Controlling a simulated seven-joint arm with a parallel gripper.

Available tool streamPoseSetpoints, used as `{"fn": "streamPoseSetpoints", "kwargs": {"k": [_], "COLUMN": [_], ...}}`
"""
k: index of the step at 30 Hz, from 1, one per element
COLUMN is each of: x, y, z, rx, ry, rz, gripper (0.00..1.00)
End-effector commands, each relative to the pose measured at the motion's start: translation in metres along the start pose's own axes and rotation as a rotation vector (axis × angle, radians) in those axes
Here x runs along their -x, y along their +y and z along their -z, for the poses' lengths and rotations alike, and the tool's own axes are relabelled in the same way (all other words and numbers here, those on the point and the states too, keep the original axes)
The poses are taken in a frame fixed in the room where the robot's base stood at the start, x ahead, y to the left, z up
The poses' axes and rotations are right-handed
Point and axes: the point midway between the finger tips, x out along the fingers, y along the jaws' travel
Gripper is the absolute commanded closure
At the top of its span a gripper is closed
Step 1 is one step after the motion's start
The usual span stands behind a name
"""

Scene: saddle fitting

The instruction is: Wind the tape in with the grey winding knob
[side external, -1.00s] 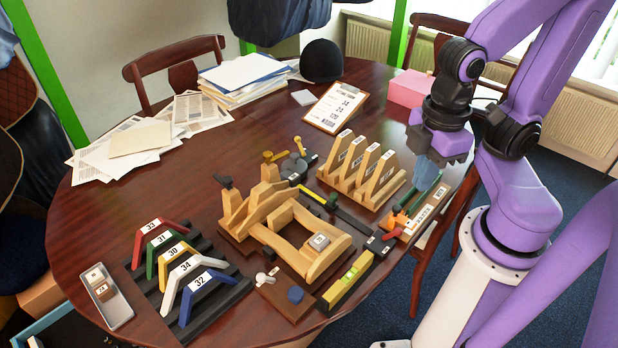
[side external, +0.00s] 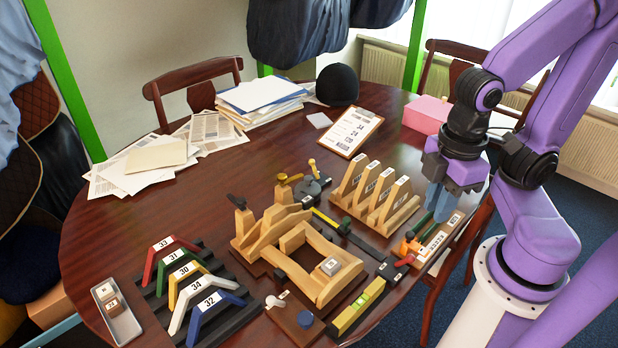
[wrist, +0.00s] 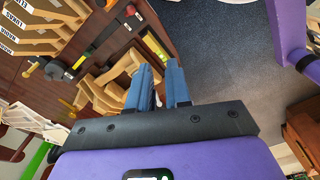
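A dark grey round knob (side external: 308,187), which I take for the winding knob, stands at the back of the tool area, behind the wooden saddle-shaped frame (side external: 300,250). It also shows in the wrist view as a grey disc (wrist: 53,70). My gripper (side external: 437,215) points down above the right-hand tools, apart from the knob. Its blue fingers (wrist: 164,88) have a narrow empty gap between them.
Coloured numbered arches (side external: 195,285) and a yellow spirit level (side external: 360,306) lie in front. A clipboard (side external: 352,132), papers (side external: 160,156) and a pink box (side external: 427,114) lie behind.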

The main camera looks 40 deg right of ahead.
Motion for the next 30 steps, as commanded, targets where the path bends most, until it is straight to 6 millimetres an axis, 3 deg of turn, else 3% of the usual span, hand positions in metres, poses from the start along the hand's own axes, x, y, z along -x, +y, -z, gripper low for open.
{"fn": "streamPoseSetpoints", "kwargs": {"k": [1,3,7,11,15,21,26,30], "x": [0.001,0.002,0.006,0.009,0.009,0.001,-0.011,-0.025], "y": [0.001,0.006,0.026,0.062,0.107,0.183,0.250,0.309], "z": [0.002,0.010,0.037,0.072,0.105,0.135,0.144,0.139], "rx": [-0.001,-0.002,0.001,0.009,0.020,0.035,0.047,0.057], "ry": [0.000,-0.002,-0.005,-0.010,-0.014,-0.020,-0.024,-0.028], "rz": [0.000,-0.001,-0.003,-0.005,-0.007,-0.007,-0.005,-0.003], "gripper": [0.64,0.45,0.45,0.45,0.45,0.45,0.45,0.45]}}
